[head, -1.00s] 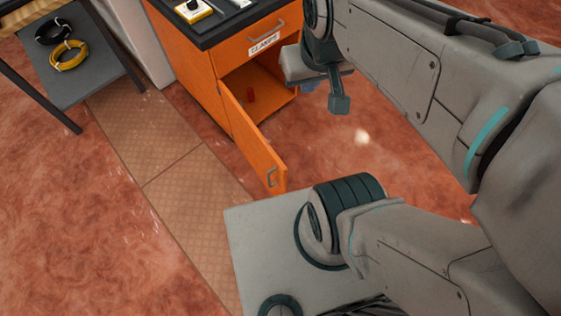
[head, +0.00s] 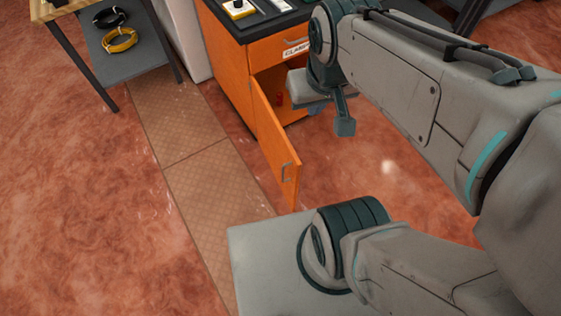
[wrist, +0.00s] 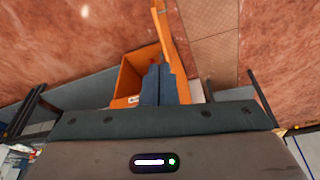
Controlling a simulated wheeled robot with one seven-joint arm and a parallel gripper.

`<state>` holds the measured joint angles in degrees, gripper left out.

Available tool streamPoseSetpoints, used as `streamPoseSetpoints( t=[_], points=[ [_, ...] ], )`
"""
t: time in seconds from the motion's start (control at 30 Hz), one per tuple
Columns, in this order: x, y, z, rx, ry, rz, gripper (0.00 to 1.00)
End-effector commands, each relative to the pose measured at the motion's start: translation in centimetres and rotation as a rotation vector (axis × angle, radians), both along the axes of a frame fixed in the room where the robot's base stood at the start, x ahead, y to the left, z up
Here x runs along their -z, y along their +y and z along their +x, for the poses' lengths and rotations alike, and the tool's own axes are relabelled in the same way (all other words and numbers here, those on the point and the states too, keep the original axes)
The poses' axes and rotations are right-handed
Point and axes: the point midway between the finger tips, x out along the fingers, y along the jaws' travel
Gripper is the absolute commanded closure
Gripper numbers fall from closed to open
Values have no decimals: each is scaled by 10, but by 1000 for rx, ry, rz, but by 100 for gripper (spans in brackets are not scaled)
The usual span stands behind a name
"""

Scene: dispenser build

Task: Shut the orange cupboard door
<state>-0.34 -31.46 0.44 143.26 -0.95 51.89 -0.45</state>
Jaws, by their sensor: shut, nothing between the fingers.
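In the wrist view the door (wrist: 172,42) shows nearly edge-on. My gripper (wrist: 160,72) is shut and empty, and its fingers overlap the cupboard opening and the door's left side in that view. I cannot tell whether they touch the door. In the head view the fingertips are not clearly seen.
A small red object (head: 279,101) stands inside the cupboard. A dark worktop (head: 250,25) with devices tops it. A table with a grey shelf (head: 140,62) holding black and yellow cable coils stands at the left. Red floor (head: 90,190) is clear at the left.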

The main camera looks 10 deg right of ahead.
Motion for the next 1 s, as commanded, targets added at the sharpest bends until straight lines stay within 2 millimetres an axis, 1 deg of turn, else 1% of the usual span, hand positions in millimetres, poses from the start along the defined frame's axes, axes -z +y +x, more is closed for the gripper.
streamPoseSetpoints(
  t=[0.03, 0.07, 0.17, 0.3, 0.47, 0.77, 0.8, 0.87, 0.9, 0.97, 1.0],
  points=[
    [13, 1, 2, -23, 25, -21, 100],
    [19, 1, 4, -41, 43, -37, 100],
    [50, 0, 12, -119, 124, -114, 100],
    [101, 4, 27, -286, 261, -253, 100],
    [159, 12, 45, -494, 404, -407, 100],
    [276, 40, 82, -909, 626, -666, 100],
    [293, 46, 86, -968, 650, -697, 100],
    [319, 54, 92, -1053, 684, -743, 100],
    [337, 61, 96, -1111, 704, -772, 100],
    [362, 70, 100, -1194, 731, -813, 100],
    [378, 76, 103, -1245, 745, -837, 100]
  ],
)
